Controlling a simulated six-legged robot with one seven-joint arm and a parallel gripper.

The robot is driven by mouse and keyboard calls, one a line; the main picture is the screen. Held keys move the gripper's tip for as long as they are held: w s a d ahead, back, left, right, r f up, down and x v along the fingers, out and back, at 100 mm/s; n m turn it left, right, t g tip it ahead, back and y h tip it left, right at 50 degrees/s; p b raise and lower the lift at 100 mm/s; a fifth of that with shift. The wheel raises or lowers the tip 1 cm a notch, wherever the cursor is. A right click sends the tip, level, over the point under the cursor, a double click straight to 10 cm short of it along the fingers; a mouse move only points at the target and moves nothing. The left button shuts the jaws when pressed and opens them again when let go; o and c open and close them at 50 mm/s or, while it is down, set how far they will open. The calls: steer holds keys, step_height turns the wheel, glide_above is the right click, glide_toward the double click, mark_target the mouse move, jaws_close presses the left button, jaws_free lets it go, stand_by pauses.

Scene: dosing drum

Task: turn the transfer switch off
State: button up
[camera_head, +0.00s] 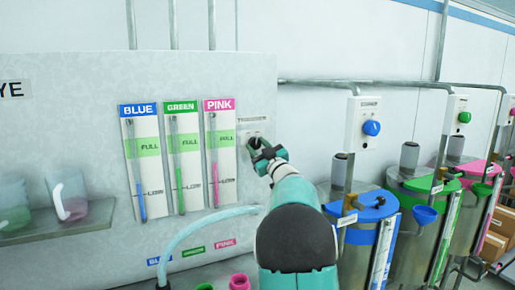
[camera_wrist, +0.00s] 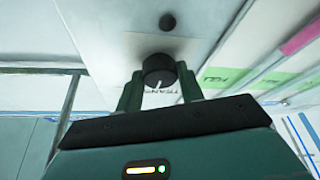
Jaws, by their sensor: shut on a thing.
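The transfer switch is a black round knob with a white pointer line, and it shows in the wrist view (camera_wrist: 159,71). It sits on a pale plate with partly hidden lettering on the panel. My gripper (camera_wrist: 159,88) is shut on the knob, one finger on each side. In the head view my gripper (camera_head: 262,150) reaches the panel just right of the pink gauge, and the knob is largely hidden behind it. The pointer line runs along the length of the fingers, slightly tilted.
Blue, green and pink level gauges (camera_head: 178,158) stand left of my gripper. A shelf (camera_head: 50,233) with pitchers is farther left. A blue button box (camera_head: 364,124) and blue, green and pink drums (camera_head: 365,243) stand to the right. A small black round part (camera_wrist: 167,22) is near the knob.

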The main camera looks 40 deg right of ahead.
steer(key=n+y, duration=0.1)
steer(key=n, duration=0.2)
steer(key=n+g+y, duration=0.1)
steer(key=n, duration=0.2)
steer(key=n+y, duration=0.2)
steer(key=n, duration=0.1)
steer(key=shift+d+g, duration=0.2)
steer(key=shift+g, duration=0.1)
steer(key=o, duration=1)
steer(key=shift+r, duration=0.1)
steer(key=shift+s, duration=0.15)
steer(key=shift+s, duration=0.35)
steer(key=v, duration=1.3)
